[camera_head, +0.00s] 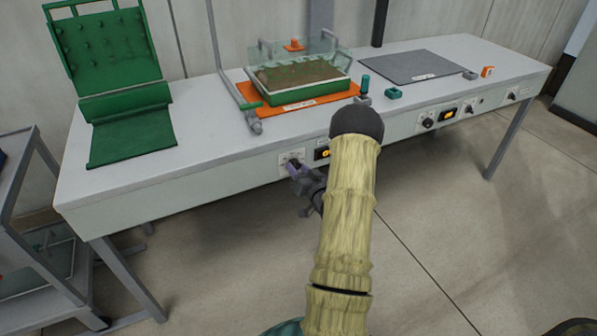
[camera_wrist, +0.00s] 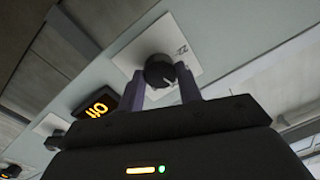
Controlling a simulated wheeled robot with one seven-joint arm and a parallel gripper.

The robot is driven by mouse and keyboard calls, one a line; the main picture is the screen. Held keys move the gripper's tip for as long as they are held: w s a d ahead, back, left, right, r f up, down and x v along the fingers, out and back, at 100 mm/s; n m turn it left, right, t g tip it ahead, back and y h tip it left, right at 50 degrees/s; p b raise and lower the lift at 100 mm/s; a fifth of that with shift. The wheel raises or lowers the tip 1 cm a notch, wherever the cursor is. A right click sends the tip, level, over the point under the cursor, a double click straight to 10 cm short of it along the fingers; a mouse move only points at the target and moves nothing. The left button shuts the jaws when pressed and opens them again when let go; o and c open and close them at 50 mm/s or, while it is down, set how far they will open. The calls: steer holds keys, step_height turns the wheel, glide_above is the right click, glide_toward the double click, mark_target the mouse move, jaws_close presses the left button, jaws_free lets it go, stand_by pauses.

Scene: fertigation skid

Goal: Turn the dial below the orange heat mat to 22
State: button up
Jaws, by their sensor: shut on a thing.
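The orange heat mat (camera_head: 249,93) lies on the bench with a green-rimmed tray of soil on it. Below it, on the bench's front panel, a white plate carries a black dial, clear in the wrist view (camera_wrist: 158,66). My gripper (camera_head: 297,168) is at this plate and largely hides the dial in the head view. In the wrist view its two purple fingers (camera_wrist: 161,78) are shut on the dial, one on each side. A pale mark shows on the dial; its setting is not readable. A display (camera_wrist: 96,104) beside it shows orange digits, tilted and hard to read.
A dark grey mat (camera_head: 412,67) lies on the bench's right part, above another display (camera_head: 447,115) and more dials (camera_head: 428,123). A grey cart (camera_head: 40,230) is at the lower left. Floor in front is clear.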

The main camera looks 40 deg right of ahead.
steer(key=shift+a+n+g+h+b, duration=0.1)
steer(key=shift+n+g+h+b, duration=0.2)
steer(key=shift+n+b, duration=2.75)
steer(key=shift+a+n+g+h+b, duration=0.1)
steer(key=shift+n+g+h+b, duration=0.15)
steer(key=shift+n+b, duration=2.75)
steer(key=shift+n+p, duration=1.05)
steer(key=shift+n, duration=0.1)
steer(key=o, duration=1)
steer(key=shift+s, duration=0.1)
